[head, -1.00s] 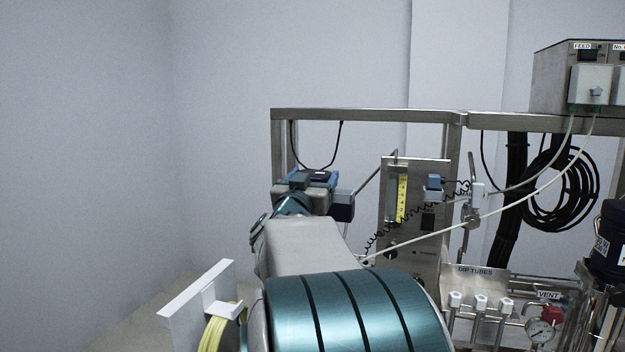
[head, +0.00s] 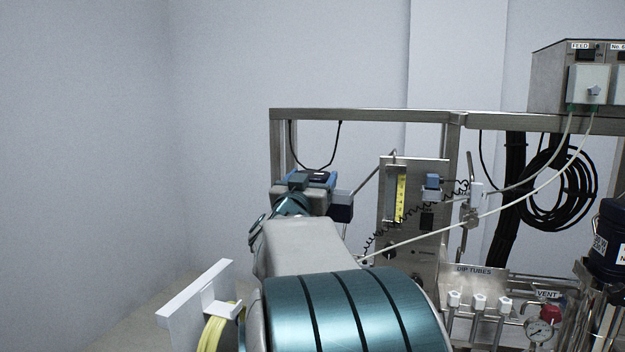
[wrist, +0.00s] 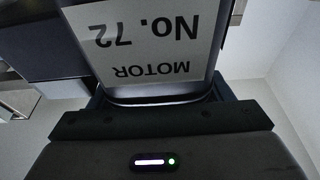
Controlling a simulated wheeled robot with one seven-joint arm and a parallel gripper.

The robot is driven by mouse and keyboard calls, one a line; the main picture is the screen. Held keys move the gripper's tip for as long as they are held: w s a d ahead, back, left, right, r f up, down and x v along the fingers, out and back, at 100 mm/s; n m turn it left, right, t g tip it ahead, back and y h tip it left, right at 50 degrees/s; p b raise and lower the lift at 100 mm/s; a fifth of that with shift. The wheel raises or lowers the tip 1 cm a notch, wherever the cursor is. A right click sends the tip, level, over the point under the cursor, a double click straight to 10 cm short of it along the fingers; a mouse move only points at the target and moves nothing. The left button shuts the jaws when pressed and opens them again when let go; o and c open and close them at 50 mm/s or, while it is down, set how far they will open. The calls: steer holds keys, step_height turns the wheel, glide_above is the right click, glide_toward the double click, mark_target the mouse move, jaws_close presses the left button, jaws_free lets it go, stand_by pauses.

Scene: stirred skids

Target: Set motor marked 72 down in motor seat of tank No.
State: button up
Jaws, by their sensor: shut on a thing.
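The motor marked 72 (wrist: 140,40) fills the top of the wrist view. Its pale label reads "MOTOR No. 72" upside down. My gripper (wrist: 158,97) is shut on it, with dark jaw parts at both sides of the label's lower end. In the head view my gripper (head: 318,190) is beyond my arm, left of the steel panel; the motor cannot be made out clearly there. A dark blue motor (head: 608,245) stands at the right edge, its label cut off. No empty motor seat is clearly visible.
A steel frame (head: 360,115) spans the back. A panel with a yellow scale (head: 401,195), a coiled cable (head: 560,185) and a pale hose (head: 480,215) lie right of my gripper. Dip tubes (head: 478,300) and a gauge (head: 540,329) are lower right. Open space lies left.

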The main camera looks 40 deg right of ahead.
steer(key=shift+r, duration=0.3)
steer(key=o, duration=1.9)
steer(key=shift+s, duration=0.1)
steer(key=shift+f, duration=0.3)
steer(key=b+v, duration=0.1)
steer(key=v, duration=0.5)
steer(key=b+v, duration=0.1)
steer(key=v, duration=0.6)
steer(key=shift+s+a+r+b, duration=0.15)
steer(key=shift+a+b, duration=0.2)
